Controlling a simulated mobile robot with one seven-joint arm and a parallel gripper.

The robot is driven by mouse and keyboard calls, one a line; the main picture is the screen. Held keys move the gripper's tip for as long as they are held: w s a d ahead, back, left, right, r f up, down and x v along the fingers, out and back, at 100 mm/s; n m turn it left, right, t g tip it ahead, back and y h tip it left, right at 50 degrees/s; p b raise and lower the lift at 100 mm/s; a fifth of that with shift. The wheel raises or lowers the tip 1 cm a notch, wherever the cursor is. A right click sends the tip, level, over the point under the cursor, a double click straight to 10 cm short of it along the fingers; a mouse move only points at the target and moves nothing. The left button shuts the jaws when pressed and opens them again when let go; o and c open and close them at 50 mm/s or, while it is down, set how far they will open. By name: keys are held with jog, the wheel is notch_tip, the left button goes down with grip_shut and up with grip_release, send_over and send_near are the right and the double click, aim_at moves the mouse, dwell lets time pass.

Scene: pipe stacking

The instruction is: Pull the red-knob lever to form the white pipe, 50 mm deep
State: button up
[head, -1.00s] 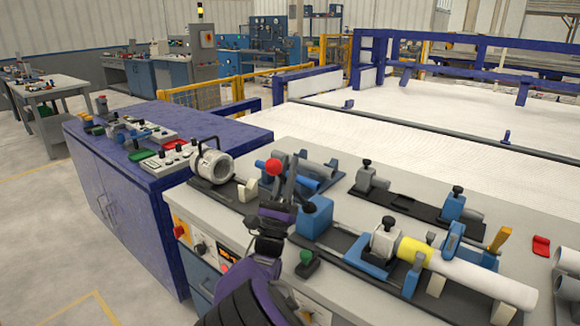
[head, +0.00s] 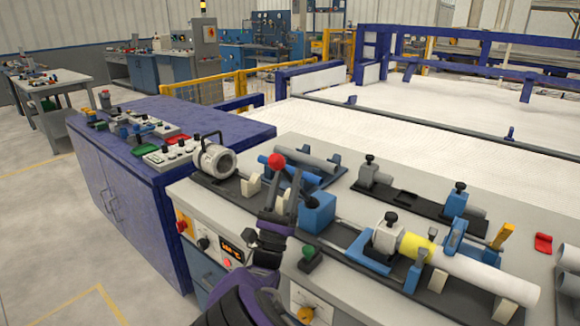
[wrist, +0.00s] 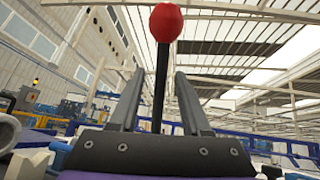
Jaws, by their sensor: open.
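The red knob (head: 276,160) sits on top of a dark lever rod beside a blue block (head: 317,212) on the bench. In the wrist view the red knob (wrist: 166,22) stands above my fingertips, and its black rod (wrist: 160,88) shows between the two fingers. My gripper (head: 284,194) is open around the lever, with a finger on each side; contact cannot be told. It also shows in the wrist view (wrist: 157,95). The white pipe (head: 480,276) lies in the fixture at the right, with a yellow heated-looking band (head: 415,245) near its left end, at the grey-white die (head: 385,236).
A green knob (head: 309,252) stands in front of the blue block. A round white heater-like unit (head: 214,159) is at the bench's left. Blue clamps and an orange-handled clamp (head: 502,236) line the pipe fixture. A purple cabinet (head: 150,190) stands left of the bench.

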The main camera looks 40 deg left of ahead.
jog(key=v, duration=1.3)
jog(key=shift+s+f, duration=0.25)
jog(key=shift+f, duration=0.05)
